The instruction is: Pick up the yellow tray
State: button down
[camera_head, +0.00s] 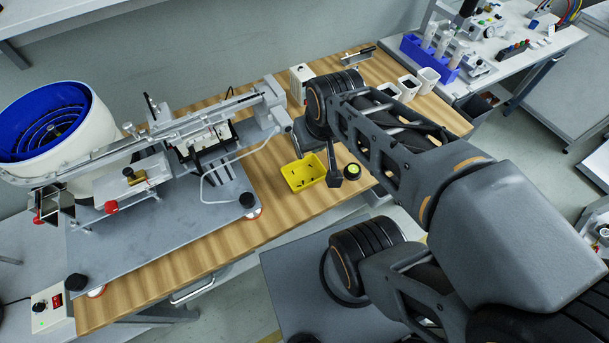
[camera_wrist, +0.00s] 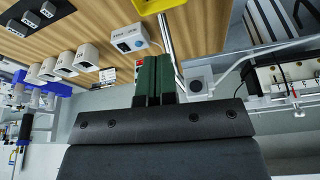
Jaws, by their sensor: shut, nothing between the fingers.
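The yellow tray (camera_head: 304,172) sits on the wooden bench top in the head view, close to its front edge, with a few small dark parts inside. In the wrist view only a strip of the yellow tray (camera_wrist: 150,5) shows at the top edge, beyond the fingertips. My gripper (camera_wrist: 157,58) has dark green fingers, pressed together and empty. The fingers are apart from the tray in the wrist view. In the head view my arm reaches in from the right, and I cannot clearly make out the fingers there.
A feeder machine with a rail (camera_head: 190,135) and a blue-lined bowl (camera_head: 45,120) stands left of the tray. A small round black and yellow item (camera_head: 352,170) lies right of it. A white box (camera_head: 301,80) and several white cups (camera_head: 428,80) stand behind.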

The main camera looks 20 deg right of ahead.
aim_at(299, 174)
jog(key=u, duration=2.8)
jog(key=k, duration=0.85)
jog(key=z, duration=1.55)
